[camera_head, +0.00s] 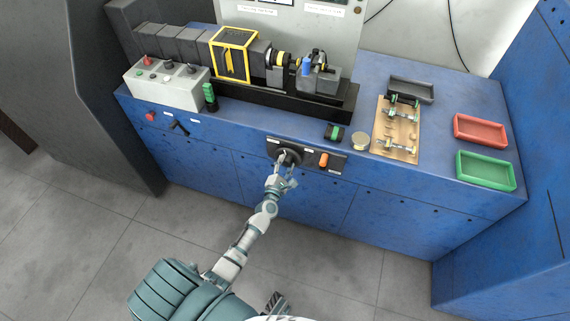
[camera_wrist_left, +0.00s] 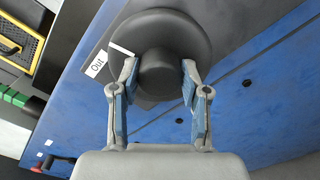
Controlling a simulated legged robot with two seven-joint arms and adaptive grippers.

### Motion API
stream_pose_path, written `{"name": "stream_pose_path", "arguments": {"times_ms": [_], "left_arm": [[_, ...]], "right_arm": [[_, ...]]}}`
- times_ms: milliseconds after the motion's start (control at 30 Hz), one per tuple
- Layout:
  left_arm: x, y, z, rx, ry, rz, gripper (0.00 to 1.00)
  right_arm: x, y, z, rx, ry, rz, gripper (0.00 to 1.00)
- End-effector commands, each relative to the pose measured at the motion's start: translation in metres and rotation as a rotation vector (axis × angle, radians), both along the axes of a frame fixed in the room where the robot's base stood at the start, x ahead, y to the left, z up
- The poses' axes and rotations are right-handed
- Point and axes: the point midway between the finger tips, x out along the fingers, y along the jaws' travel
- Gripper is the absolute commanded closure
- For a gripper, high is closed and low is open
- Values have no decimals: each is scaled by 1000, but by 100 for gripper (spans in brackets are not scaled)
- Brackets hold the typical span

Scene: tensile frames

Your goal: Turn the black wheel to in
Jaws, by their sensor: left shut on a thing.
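The black wheel (camera_head: 293,153) is on a dark panel (camera_head: 333,160) on the front of the blue bench. In the left wrist view the wheel (camera_wrist_left: 187,30) is a round disc with a thick central hub. A white mark (camera_wrist_left: 121,50) on its rim lies beside a label (camera_wrist_left: 97,63) reading "Out". My left gripper (camera_head: 286,163) is at the wheel. In the left wrist view its fingers (camera_wrist_left: 158,80) are on either side of the hub, shut on it. An "In" label cannot be read in these views. My right gripper is not in view.
An orange knob (camera_head: 323,160) sits right of the wheel on the panel. A red button (camera_head: 151,117) and dark handle (camera_head: 180,127) are further left. A testing machine (camera_head: 235,54), control box (camera_head: 166,84), red tray (camera_head: 480,130) and green tray (camera_head: 486,170) stand on the bench. Floor in front is clear.

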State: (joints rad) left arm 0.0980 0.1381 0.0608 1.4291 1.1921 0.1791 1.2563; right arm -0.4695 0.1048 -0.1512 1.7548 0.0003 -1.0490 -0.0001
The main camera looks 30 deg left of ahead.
Motion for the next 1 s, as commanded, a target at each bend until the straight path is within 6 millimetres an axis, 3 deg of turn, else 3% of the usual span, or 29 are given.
{"name": "stream_pose_path", "arguments": {"times_ms": [567, 1000], "left_arm": [[0, 0, -1, 530, 133, -1, 89], [-1, 0, -1, 936, 230, -2, 89]], "right_arm": [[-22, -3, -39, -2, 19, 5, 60], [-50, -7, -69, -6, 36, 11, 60]]}}
